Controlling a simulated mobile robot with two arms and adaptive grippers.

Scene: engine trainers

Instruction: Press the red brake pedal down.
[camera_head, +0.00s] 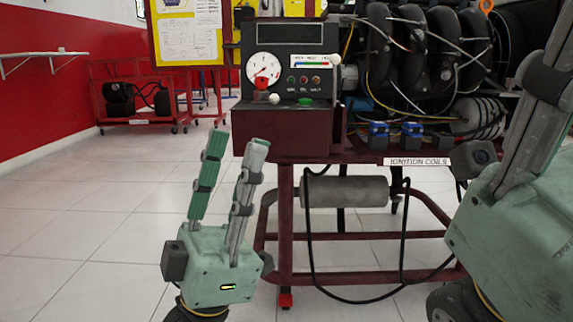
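A small red pedal (286,300) shows low at the foot of the dark red engine stand's (286,225) near left leg, close to the floor. My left gripper (238,142) points upward to the left of that leg, well above the pedal in the picture. Its two fingers stand apart with floor showing between them, and it holds nothing. My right gripper (535,115) is large at the right edge. Its fingertips are cut off by the frame, so its opening cannot be judged.
The stand carries a control box (283,75) with a gauge, and an engine (430,60). A grey cylinder (345,191) and dark hoses hang below. Another red trolley (135,95) stands at the back left. The tiled floor (80,240) on the left is clear.

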